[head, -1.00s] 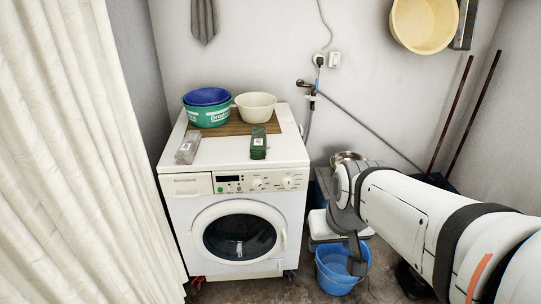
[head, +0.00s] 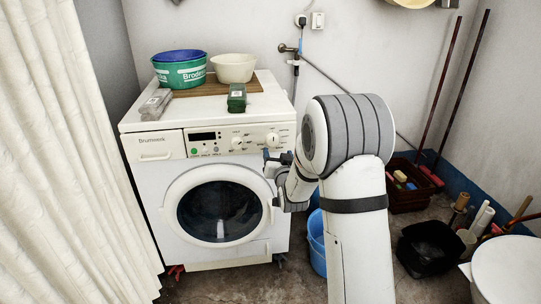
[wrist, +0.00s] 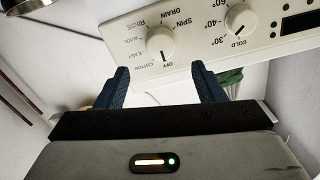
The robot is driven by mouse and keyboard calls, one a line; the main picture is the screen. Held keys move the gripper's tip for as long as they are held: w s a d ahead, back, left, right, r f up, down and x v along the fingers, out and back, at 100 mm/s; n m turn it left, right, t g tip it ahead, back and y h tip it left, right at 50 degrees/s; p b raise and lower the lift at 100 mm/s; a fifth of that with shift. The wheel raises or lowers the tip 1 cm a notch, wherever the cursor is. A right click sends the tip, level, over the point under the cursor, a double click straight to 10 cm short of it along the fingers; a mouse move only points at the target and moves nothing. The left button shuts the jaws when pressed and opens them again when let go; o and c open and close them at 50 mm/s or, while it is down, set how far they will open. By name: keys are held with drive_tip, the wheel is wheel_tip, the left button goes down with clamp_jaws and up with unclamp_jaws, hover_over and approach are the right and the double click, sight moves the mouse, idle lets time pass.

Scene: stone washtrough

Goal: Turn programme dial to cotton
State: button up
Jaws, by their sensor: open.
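The programme dial (wrist: 160,42) is a round cream knob, and its dark mark points at OFF. COTTON is the label beside OFF, on the left in the wrist view, where the panel appears upside down. In the head view the dial (head: 272,138) is the right-hand knob on the washing machine (head: 153,146). My gripper (wrist: 160,68) is open and empty, its two blue fingers apart, with the dial between and beyond their tips. In the head view my gripper (head: 277,157) is just below the dial, in front of the machine. I see no contact with the dial.
A second knob, the temperature dial (wrist: 238,19), sits beside it. The round door (head: 219,212) is below the panel. A green box (head: 237,98), a grey box (head: 155,103) and basins (head: 180,72) stand on top. A blue bucket (head: 317,242) is at the machine's right.

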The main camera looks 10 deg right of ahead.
sight(273, 142)
drive_tip(key=w, duration=0.7)
drive_tip(key=shift+w+b, duration=0.4)
drive_tip(key=c, duration=0.9)
drive_tip(key=shift+a, duration=0.35)
drive_tip(key=shift+c, duration=0.4)
drive_tip(key=shift+d, duration=0.2)
drive_tip(key=shift+b, duration=0.3)
